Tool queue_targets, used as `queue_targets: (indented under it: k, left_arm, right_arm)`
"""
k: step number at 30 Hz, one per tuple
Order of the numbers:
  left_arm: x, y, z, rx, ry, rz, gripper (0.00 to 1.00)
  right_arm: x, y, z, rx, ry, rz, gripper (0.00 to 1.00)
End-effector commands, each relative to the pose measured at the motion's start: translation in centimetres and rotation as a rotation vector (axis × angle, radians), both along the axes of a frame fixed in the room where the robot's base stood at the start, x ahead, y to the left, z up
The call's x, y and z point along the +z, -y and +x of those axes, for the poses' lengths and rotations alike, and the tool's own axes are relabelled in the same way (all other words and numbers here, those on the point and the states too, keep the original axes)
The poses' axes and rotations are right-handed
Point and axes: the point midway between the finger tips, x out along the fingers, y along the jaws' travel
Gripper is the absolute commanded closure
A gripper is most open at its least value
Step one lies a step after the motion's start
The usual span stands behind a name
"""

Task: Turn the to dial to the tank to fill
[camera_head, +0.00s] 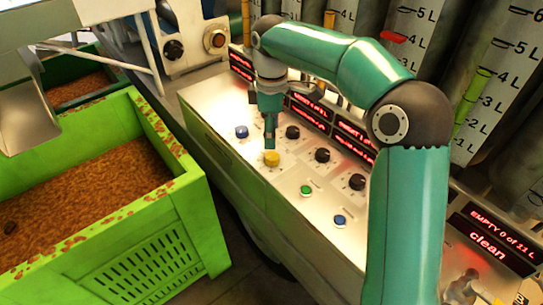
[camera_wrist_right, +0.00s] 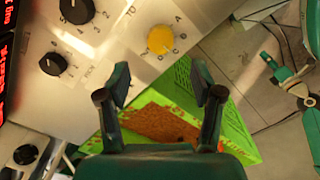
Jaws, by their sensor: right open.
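A yellow dial (camera_head: 272,158) sits on the sloping metal panel (camera_head: 228,155). In the right wrist view the yellow dial (camera_wrist_right: 160,39) has the letters TO beside it and small letters around it, with A readable. Its pointer direction is not clear. My right gripper (camera_head: 270,143) points down at the yellow dial, close above it in the head view. In the wrist view my right gripper (camera_wrist_right: 161,82) is open and empty, with the dial just beyond its fingertips. Whether they touch is not clear. My left gripper is not in view.
Several black knobs (camera_head: 322,155), a blue knob (camera_head: 241,132), a green button (camera_head: 306,190) and red displays (camera_head: 490,235) share the panel. A green crate (camera_head: 190,205) of brown pulp stands left. Tanks with litre scales (camera_head: 490,85) stand behind, some with coloured markers.

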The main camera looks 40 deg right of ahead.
Motion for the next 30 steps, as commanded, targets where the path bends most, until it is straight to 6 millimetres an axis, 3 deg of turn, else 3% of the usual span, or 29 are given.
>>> queue_targets:
  k: [3,10,15,24,26,30]
  left_arm:
    - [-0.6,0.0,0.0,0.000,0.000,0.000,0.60]
    - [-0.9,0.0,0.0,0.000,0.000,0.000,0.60]
    - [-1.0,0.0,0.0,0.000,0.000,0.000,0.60]
    - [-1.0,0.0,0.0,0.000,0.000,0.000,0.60]
    - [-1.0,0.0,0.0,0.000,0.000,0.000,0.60]
    - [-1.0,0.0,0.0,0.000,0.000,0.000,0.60]
  right_arm:
    - [-2.8,0.0,-0.1,0.000,-0.004,0.000,0.34]
    - [-6.3,0.0,-0.1,-0.002,-0.001,0.000,0.34]
    - [-7.5,0.1,0.0,0.000,0.001,-0.001,0.34]
    - [-7.7,0.0,0.0,0.000,0.001,-0.001,0.34]
    - [-7.7,0.0,0.0,0.000,0.001,-0.001,0.41]
    - [-7.7,0.0,0.0,0.001,0.001,-0.001,0.64]
